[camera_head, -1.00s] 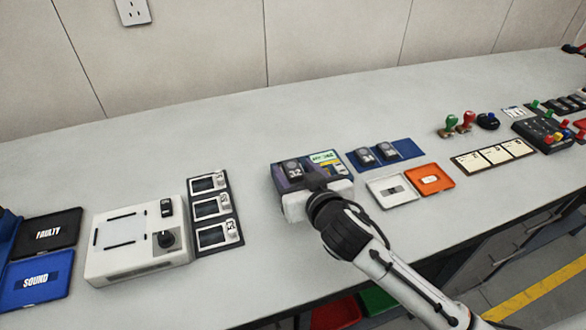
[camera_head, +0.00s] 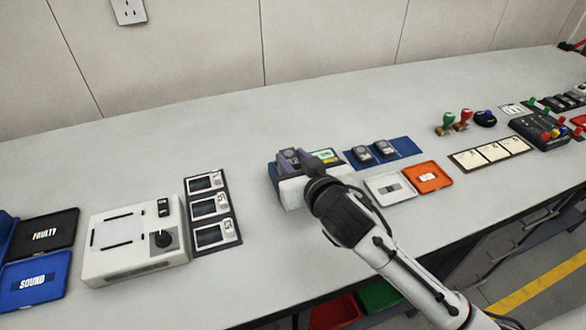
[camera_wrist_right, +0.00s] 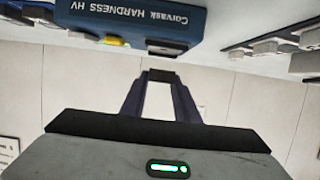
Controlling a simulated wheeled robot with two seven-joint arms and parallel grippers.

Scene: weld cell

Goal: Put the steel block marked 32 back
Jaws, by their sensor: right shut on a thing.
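The steel block marked 32 (camera_head: 289,156) is a small dark block with a grey round face, at the left of the hardness tester (camera_head: 326,155). Its number showed earlier but is not readable now. My right gripper (camera_head: 303,159) is at the tester's front, its purple fingers beside the block and its white body hiding the tester's lower front. In the right wrist view the fingers (camera_wrist_right: 160,80) close on a dark block end (camera_wrist_right: 160,74). The tester (camera_wrist_right: 130,18) appears upside down there. Whether the block touches the tester is unclear. My left gripper is out of view.
Two similar blocks (camera_head: 373,151) lie on a blue mat (camera_head: 405,146) right of the tester, with bare mat at its right end. A white tray (camera_head: 388,198) and an orange tray (camera_head: 444,178) lie in front.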

